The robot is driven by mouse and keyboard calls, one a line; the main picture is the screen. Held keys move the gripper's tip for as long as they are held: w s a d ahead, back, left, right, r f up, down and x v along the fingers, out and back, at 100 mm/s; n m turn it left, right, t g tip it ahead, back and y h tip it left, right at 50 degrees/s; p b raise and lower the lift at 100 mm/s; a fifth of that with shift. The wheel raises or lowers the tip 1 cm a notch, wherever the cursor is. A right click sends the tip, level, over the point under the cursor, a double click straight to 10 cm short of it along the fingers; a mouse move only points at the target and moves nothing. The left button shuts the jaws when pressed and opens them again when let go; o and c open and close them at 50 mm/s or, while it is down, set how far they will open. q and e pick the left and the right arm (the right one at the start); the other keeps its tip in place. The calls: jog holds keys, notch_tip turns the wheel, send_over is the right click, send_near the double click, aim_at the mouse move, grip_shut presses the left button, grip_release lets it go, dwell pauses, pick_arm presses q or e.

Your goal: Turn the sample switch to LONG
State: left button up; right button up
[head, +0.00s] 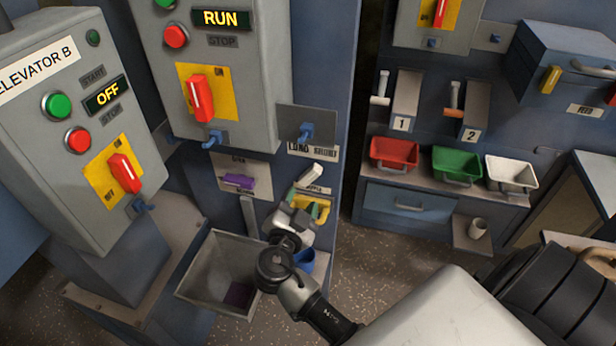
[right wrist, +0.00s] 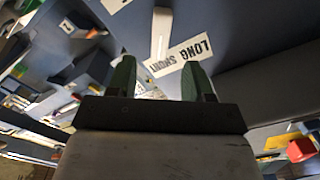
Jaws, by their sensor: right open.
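The sample switch is a white lever (head: 311,178) on the blue column, beside a small label partly hidden by my gripper. In the right wrist view the white lever (right wrist: 160,32) stands above a plate marked SHORT and LONG (right wrist: 181,56). Its lower end is nearer the word SHORT. My right gripper (head: 306,203) is open and just below the lever in the head view. In the right wrist view its two green fingers (right wrist: 159,72) are apart with nothing between them, and the lever shows beyond their tips. My left gripper is not in view.
A grey open bin (head: 205,270) stands left of my right gripper, below a purple handle (head: 238,181). Grey control boxes with red switches (head: 201,98) are above and left. Red, green and white trays (head: 394,153) sit on a shelf to the right.

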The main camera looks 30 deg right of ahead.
aim_at(309, 179)
jog(key=p+x, duration=0.2)
jog(key=x, duration=0.5)
jog(key=shift+a, duration=0.1)
jog(key=shift+w+d, duration=0.3)
jog(key=shift+c, duration=0.3)
